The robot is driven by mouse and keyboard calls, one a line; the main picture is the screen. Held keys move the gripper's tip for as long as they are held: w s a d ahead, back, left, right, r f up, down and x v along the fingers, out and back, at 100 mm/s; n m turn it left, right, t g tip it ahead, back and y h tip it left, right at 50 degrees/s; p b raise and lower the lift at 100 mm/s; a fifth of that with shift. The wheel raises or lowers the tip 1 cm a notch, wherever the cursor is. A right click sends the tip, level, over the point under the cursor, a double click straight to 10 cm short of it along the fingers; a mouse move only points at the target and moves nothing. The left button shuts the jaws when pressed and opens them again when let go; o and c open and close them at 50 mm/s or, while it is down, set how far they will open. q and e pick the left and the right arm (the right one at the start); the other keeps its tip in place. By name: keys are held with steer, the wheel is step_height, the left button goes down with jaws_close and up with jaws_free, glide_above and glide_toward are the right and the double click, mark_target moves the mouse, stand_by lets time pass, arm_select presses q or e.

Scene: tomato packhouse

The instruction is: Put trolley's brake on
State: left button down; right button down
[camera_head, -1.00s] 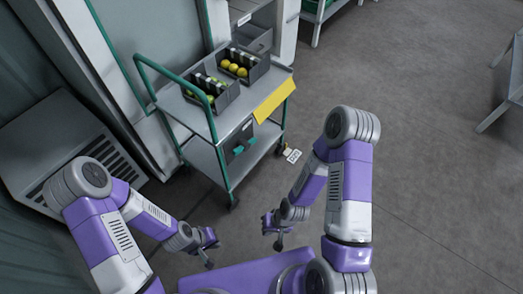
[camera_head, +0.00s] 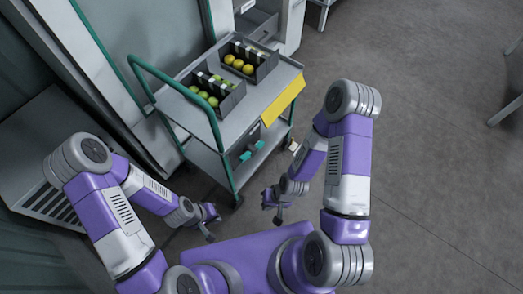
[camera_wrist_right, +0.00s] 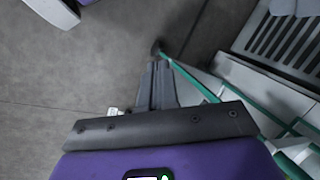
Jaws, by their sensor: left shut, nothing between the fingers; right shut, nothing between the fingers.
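The trolley (camera_head: 207,122) is grey with a green tubular handle (camera_head: 158,72) and two shelves, standing ahead of me. Its near caster (camera_head: 238,200) is on the floor. A brake lever cannot be made out. My left gripper (camera_head: 210,226) is shut and empty, left of that caster and nearer me. My right gripper (camera_head: 275,210) is shut and empty, to the caster's right, apart from the trolley. In the right wrist view its shut fingers (camera_wrist_right: 158,72) point toward a dark wheel (camera_wrist_right: 155,47) and the green frame (camera_wrist_right: 193,82).
Two dark bins (camera_head: 213,95) (camera_head: 249,64) of fruit stand on the top shelf. A yellow panel (camera_head: 284,100) hangs at its right end. A slatted grey unit (camera_head: 45,200) is at left. Floor to the right (camera_head: 430,150) is clear.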

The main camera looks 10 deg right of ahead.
step_height(320, 180, down, 9)
steer(key=s+a+m+g+y+b, duration=0.2)
steer(key=m+g+b, duration=0.1)
steer(key=m+g, duration=0.15)
steer(key=w+a+f+m+t+y+b, duration=0.2)
steer(key=w+a+f+m+y+b, duration=0.15)
steer(key=a+f+m+y, duration=0.35)
steer(key=w+d+m+t+y+b, duration=0.4)
steer(key=w+d+m+t+y, duration=0.1)
steer(key=w+m+t, duration=0.7)
steer(key=w+d+f+m+t+h+b, duration=0.1)
steer(key=d+m+t+h, duration=0.3)
steer(key=d+m+t, duration=0.1)
steer(key=w+d+f+m+t+h+b, duration=0.1)
steer(key=d+m+t+h, duration=0.3)
steer(key=d+m+t, duration=0.2)
steer(key=shift+w+d+f+t+h, duration=0.15)
steer(key=shift+w+f+t+h, duration=0.1)
steer(key=shift+t+h, duration=0.25)
